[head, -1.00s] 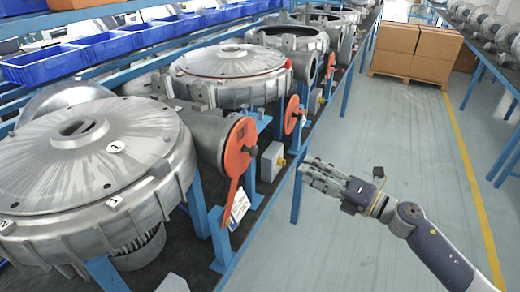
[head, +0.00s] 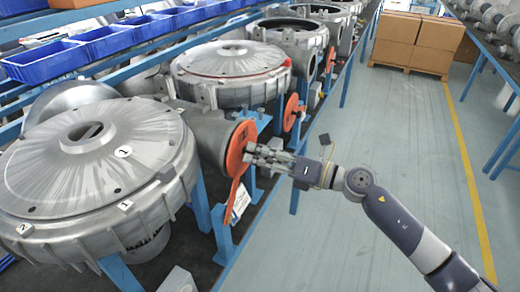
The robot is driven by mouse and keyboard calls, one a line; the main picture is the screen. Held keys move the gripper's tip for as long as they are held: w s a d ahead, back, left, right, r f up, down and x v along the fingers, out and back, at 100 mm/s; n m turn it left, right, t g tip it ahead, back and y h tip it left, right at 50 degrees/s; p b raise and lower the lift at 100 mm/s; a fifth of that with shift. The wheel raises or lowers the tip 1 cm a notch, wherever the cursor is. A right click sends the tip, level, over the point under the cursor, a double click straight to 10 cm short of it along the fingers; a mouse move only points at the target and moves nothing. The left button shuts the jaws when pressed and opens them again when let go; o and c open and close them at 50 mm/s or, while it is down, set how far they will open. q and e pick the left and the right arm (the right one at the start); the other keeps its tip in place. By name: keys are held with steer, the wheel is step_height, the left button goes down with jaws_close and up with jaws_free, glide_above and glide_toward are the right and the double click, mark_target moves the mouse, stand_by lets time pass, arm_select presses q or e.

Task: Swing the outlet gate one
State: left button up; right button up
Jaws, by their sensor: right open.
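The nearest blower (head: 90,160), a large grey metal housing with number labels, stands at the left. Its outlet (head: 203,135) is covered by an orange round gate (head: 237,140) with an arm hanging down and a white tag (head: 238,206) beside it. My right gripper (head: 251,155) is open at the right side of the gate, its fingers pointing left and hiding the knob there. I cannot tell whether the fingers touch it. My left gripper is not in view.
A second blower (head: 225,62) with its own orange gate (head: 291,111) stands behind. Blue bins (head: 100,42) line the back left. Cardboard boxes (head: 415,35) stand on a pallet far off. The aisle floor (head: 400,130) is clear.

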steer(key=shift+w+a, duration=0.1)
steer(key=shift+a, duration=0.15)
jaws_close()
